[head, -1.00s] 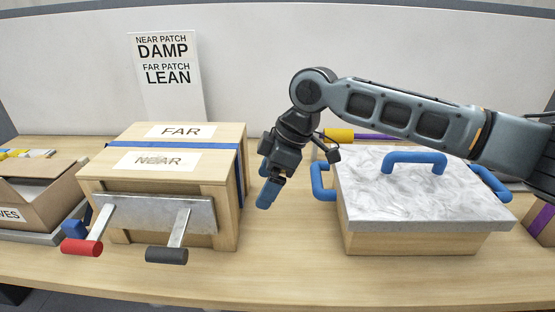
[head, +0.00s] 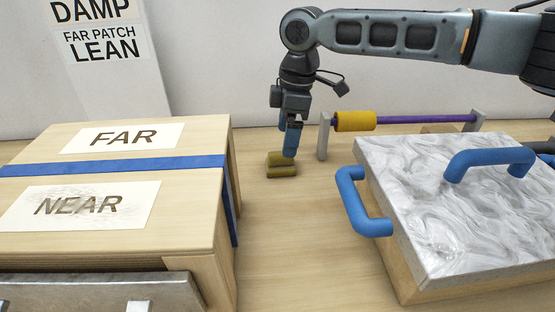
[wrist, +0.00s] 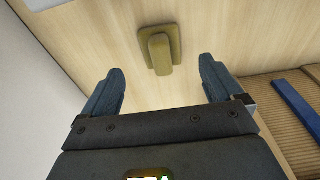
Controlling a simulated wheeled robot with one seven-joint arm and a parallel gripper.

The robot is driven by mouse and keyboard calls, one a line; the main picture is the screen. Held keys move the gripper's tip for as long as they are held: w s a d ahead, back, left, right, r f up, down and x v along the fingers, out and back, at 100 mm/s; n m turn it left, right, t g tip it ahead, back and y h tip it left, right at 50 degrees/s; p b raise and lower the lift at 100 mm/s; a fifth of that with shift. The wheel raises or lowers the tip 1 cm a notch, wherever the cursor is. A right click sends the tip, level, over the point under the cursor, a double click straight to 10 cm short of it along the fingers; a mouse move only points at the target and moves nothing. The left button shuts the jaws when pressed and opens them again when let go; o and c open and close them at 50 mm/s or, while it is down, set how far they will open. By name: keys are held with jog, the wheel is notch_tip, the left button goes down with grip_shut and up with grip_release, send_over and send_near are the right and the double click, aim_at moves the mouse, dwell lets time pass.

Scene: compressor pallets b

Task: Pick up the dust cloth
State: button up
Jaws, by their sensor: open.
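A small olive-yellow folded piece, which looks like the dust cloth (head: 281,167), lies on the table between the wooden box and the marble-topped box. It has a raised ridge along its top. My gripper (head: 291,140) points down by it, and a blue finger overlaps its right side in the head view. In the wrist view the cloth (wrist: 160,50) sits centred ahead of the two spread fingertips (wrist: 160,68), with clear gaps on both sides. The gripper is open and empty. I cannot tell the exact height of the fingertips above the table.
The wooden box (head: 192,217) with FAR and NEAR labels and a blue strap stands left. The marble-topped box (head: 440,200) with blue handles stands right. Behind it is a purple rod with a yellow roller (head: 355,121). Bare table (head: 290,240) lies in front of the cloth.

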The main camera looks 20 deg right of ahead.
aim_at(281, 161)
jog(key=shift+w+a+f+p, duration=0.1)
jog(key=shift+a+f, duration=0.1)
jog(key=shift+f, duration=0.85)
jog(key=shift+w+a+f+p, duration=0.15)
jog(key=shift+a+f, duration=0.1)
jog(key=shift+f, duration=0.75)
jog(key=shift+s+a+f+p, duration=0.1)
jog(key=shift+a+f, duration=0.1)
jog(key=shift+f, duration=0.85)
jog(key=shift+c, duration=0.3)
jog(key=c, duration=1.1)
